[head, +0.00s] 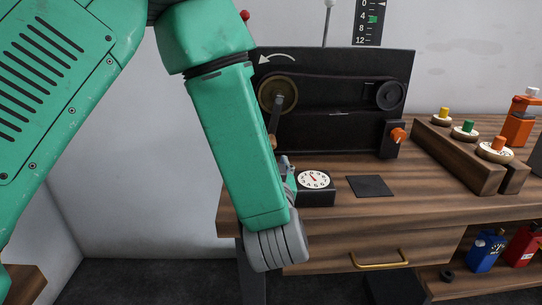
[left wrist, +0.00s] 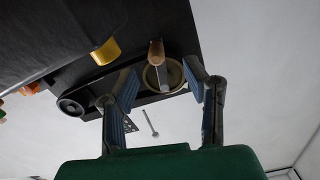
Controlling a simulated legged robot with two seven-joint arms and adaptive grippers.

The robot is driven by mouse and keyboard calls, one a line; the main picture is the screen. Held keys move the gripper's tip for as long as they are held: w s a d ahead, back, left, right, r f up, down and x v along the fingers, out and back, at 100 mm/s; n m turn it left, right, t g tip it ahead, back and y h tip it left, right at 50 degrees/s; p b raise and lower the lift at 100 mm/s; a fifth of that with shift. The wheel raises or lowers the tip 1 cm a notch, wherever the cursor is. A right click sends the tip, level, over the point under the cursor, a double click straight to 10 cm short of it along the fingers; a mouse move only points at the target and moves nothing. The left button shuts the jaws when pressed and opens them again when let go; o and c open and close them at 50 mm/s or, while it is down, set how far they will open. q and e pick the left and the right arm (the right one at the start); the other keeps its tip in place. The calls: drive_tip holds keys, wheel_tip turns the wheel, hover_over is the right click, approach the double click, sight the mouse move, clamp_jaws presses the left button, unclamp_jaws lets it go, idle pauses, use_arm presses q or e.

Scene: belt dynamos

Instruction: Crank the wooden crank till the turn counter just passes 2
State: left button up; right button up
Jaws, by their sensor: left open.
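The wooden crank handle (left wrist: 156,49) sticks out from the crank arm on the brass wheel (left wrist: 163,78). In the head view the crank arm (head: 275,113) hangs down from the brass wheel (head: 287,88), and its handle is mostly hidden by my arm. My left gripper (left wrist: 162,88) is open, with the handle showing between and beyond its fingers; I cannot tell whether they touch it. In the head view only a bit of this gripper shows beside my forearm. The turn counter (head: 314,181) is a round white dial with a red needle pointing up and slightly left. My right gripper is not in view.
A belt links the brass wheel to a small dark pulley (head: 390,95) on the black panel (head: 335,125). An orange knob (head: 398,135) sits at right. A dark square plate (head: 370,187) lies flat near the dial.

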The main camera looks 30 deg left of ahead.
use_arm(q)
drive_tip(key=shift+d, duration=0.1)
drive_tip(key=shift+c, duration=0.9)
drive_tip(key=shift+r, duration=0.1)
drive_tip(key=c, duration=0.6)
drive_tip(key=w+a+r+n+h+p, duration=0.1)
drive_tip(key=a, duration=0.1)
drive_tip(key=w+a+r+n+t+h+p, duration=0.1)
drive_tip(key=a, duration=0.1)
drive_tip(key=w+a+n+t+h+p, duration=0.1)
drive_tip(key=a, duration=0.1)
drive_tip(key=shift+r, duration=0.4)
clamp_jaws()
drive_tip(key=s+a+f+n+h+p, duration=0.3)
drive_tip(key=s+a+n+h+p, duration=0.25)
drive_tip(key=s+n+h, duration=0.45)
drive_tip(key=w, duration=0.3)
drive_tip(key=w+d+m, duration=0.1)
drive_tip(key=w, duration=0.3)
drive_tip(key=w+m, duration=0.1)
drive_tip(key=w, duration=0.2)
drive_tip(key=shift+w+d+r+h+b, duration=0.15)
drive_tip(key=shift+w+h+b, duration=0.2)
drive_tip(key=shift+h, duration=0.05)
drive_tip(key=shift+w+d, duration=0.35)
drive_tip(key=shift+d, duration=0.2)
drive_tip(key=shift+w+d, duration=0.3)
drive_tip(key=shift+d, duration=0.2)
drive_tip(key=shift+w+d, duration=0.4)
drive_tip(key=shift+d, duration=0.25)
